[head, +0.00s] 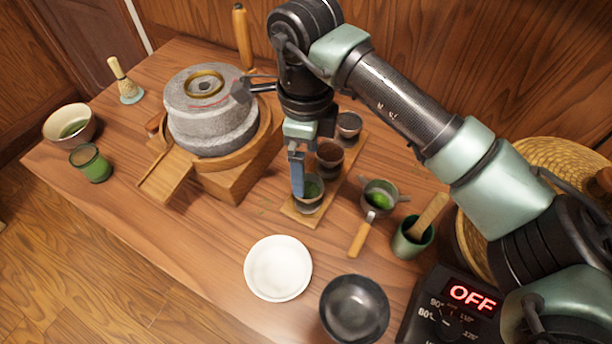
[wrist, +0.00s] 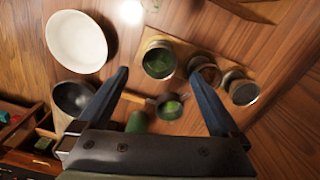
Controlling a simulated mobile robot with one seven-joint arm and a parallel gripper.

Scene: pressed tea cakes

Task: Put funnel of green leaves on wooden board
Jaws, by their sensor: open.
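The funnel of green leaves (head: 312,188) stands upright on the near end of the wooden board (head: 297,216), in line with two cups of darker contents (head: 329,160). In the wrist view the funnel (wrist: 158,63) shows green leaves inside and sits on the board (wrist: 187,48). My gripper (head: 297,178) is open and points down at the funnel. One blue finger overlaps the funnel's left side in the head view. In the wrist view my fingertips (wrist: 160,70) lie either side of the funnel, with gaps. I cannot tell whether they reach down to its rim.
A stone mill (head: 210,130) stands left of the board. A strainer with green powder (head: 380,193) lies to the right, beside a green cup (head: 410,240). A white bowl (head: 278,268) and a black bowl (head: 355,308) stand in front. Bare table lies left of the white bowl.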

